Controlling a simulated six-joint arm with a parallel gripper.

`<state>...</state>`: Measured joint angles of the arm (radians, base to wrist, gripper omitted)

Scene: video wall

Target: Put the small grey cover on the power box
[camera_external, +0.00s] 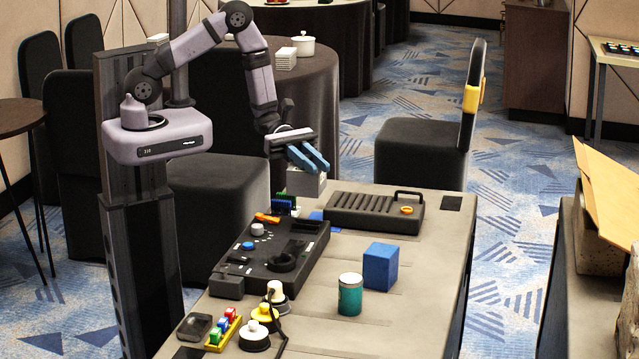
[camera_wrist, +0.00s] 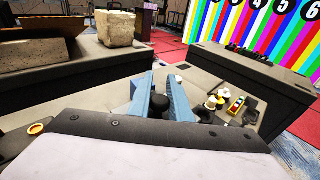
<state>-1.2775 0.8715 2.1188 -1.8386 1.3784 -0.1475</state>
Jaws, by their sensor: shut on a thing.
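My gripper (camera_external: 318,163), with blue fingers, is above the far left end of the grey table. In the wrist view, my gripper (camera_wrist: 160,88) is shut on a dark rounded thing (camera_wrist: 158,104), mostly hidden between the fingers; I cannot tell whether it is the small grey cover. A light grey box (camera_external: 305,184) shows just below the fingers in the external view; I cannot tell whether they touch. A black ridged box (camera_external: 370,212) with an orange ring lies to the right. Which box is the power box is not clear.
A black control panel (camera_external: 270,258) with knobs lies on the table's left half. A blue cube (camera_external: 380,266) and a green can (camera_external: 349,295) stand right of it. Coloured buttons (camera_external: 222,332) and a dark small box (camera_external: 195,327) are near the front left. The front right is clear.

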